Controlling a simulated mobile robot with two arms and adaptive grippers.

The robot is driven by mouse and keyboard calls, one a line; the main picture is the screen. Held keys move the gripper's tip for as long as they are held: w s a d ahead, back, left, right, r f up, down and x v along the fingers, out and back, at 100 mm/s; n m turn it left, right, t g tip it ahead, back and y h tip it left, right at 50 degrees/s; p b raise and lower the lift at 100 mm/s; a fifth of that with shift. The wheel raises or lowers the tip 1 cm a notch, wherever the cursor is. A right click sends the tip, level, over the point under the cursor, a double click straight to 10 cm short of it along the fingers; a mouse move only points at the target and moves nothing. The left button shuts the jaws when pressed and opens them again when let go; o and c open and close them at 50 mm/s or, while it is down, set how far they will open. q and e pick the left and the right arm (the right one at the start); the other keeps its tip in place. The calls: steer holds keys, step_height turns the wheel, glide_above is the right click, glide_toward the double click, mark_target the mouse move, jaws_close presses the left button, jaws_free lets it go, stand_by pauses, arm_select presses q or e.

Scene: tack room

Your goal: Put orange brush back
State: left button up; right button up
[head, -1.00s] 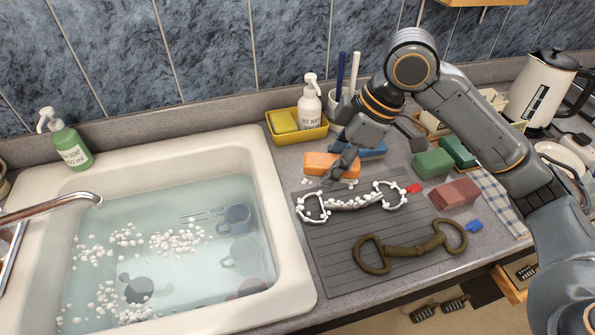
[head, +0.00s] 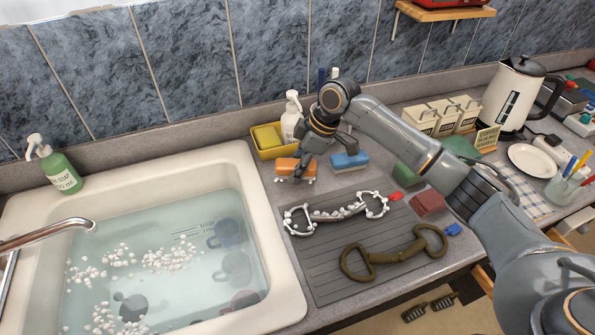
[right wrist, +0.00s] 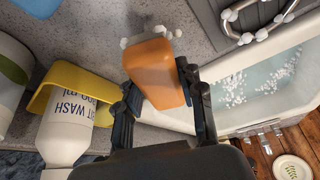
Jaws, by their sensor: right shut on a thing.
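The orange brush (head: 287,165) has white foam on its bristle side and is close in front of the yellow tray, left of the blue brush (head: 350,161). My right gripper (head: 297,168) is shut on it. In the right wrist view the orange brush (right wrist: 155,75) sits between the two dark fingers of the gripper (right wrist: 158,88), foam on its far end. Whether it touches the counter is hard to tell. My left gripper is not in view.
The yellow tray (head: 262,152) holds a yellow sponge and a white wash bottle (head: 291,118). A grey mat (head: 325,283) carries a foamy bit and an olive bit. The filled sink (head: 283,270) is left. Green and red blocks (head: 428,203) lie right.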

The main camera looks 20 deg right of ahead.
step_height(320, 180, down, 2)
steer(key=shift+f+p, duration=0.15)
steer(key=shift+p, duration=0.3)
steer(key=shift+s+f, duration=0.1)
steer(key=shift+f, duration=0.1)
steer(key=shift+s+f, duration=0.1)
steer(key=shift+f, duration=0.3)
steer(key=o, duration=1.1)
steer(key=shift+s+f, duration=0.1)
steer(key=shift+f, duration=0.05)
steer(key=shift+o, duration=0.4)
steer(key=shift+f, duration=0.1)
